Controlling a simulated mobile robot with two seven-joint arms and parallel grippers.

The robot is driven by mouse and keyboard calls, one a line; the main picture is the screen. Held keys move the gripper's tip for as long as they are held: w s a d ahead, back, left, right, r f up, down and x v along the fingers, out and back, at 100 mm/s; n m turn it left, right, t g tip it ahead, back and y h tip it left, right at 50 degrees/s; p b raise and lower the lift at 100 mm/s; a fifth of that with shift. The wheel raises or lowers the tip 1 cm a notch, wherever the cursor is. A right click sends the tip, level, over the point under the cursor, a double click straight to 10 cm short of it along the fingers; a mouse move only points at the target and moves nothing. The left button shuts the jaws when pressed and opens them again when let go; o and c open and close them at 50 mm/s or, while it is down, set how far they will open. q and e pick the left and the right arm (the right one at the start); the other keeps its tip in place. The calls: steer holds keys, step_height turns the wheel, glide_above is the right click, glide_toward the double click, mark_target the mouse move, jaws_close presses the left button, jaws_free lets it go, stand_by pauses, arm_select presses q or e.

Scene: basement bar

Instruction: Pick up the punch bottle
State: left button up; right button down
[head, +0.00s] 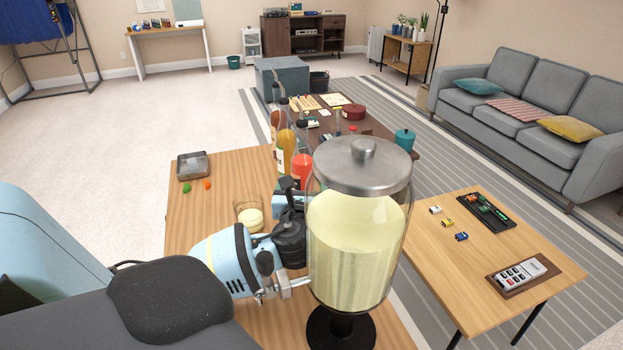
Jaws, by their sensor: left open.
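Several tall bottles stand in a row on the wooden table (215,215). The nearest holds red liquid and looks like the punch bottle (303,168); its lower part is hidden behind my gripper and a big glass dispenser. Behind it is a bottle of orange-yellow liquid (285,145). My left gripper (289,188) is open and reaches away from me, just in front of the red bottle. I cannot tell whether its fingers touch or surround the bottle. My right gripper is not in view.
The glass dispenser (345,245) of pale yellow liquid stands close at the gripper's right. A glass bowl (249,214) is at its left. A grey tray (193,166) with small green and orange pieces nearby lies further left. A side table (450,250) stands right.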

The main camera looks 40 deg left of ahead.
arm_select(q)
steer(key=shift+w+a, duration=0.2)
steer(key=shift+a, duration=0.15)
steer(key=shift+w+a, duration=0.3)
steer(key=shift+w, duration=0.05)
steer(key=x, duration=0.6)
steer(key=shift+f, duration=0.15)
steer(key=shift+a, duration=0.1)
steer(key=c, duration=1.5)
steer(key=shift+c, duration=0.5)
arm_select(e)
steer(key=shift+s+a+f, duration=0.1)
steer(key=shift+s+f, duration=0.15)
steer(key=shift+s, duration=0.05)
